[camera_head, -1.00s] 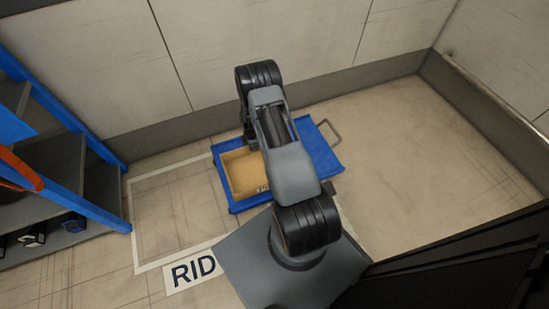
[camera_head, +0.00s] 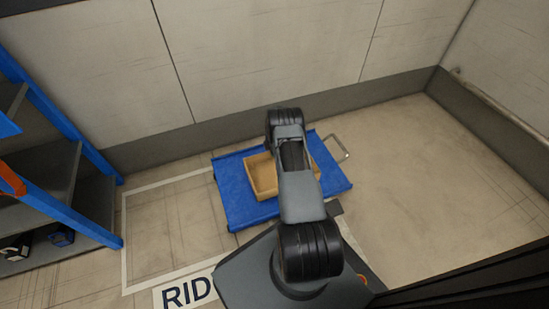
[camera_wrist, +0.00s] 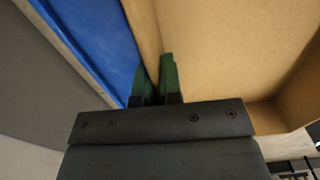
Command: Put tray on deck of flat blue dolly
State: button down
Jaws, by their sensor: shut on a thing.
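The tray (camera_head: 262,177) is a tan, shallow open box, partly hidden by my arm in the head view. It is over the blue deck of the flat dolly (camera_head: 240,204); I cannot tell whether it touches the deck. In the wrist view my gripper (camera_wrist: 156,75) has its two green fingers on either side of one wall of the tray (camera_wrist: 225,50), shut on it. The blue deck (camera_wrist: 90,35) shows beside that wall. My gripper is hidden behind my arm in the head view.
The dolly's metal handle (camera_head: 338,147) sticks out at its far right. A blue-framed shelf (camera_head: 60,190) stands at the left. A white floor outline (camera_head: 165,225) lies between shelf and dolly. The wall (camera_head: 250,60) is close behind; the floor at right is clear.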

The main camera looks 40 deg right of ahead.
jog(key=shift+d+f+b, duration=0.15)
jog(key=shift+f+b, duration=0.8)
jog(key=shift+f, duration=0.75)
jog(key=shift+f, duration=0.15)
jog(key=c, duration=1.3)
grip_release()
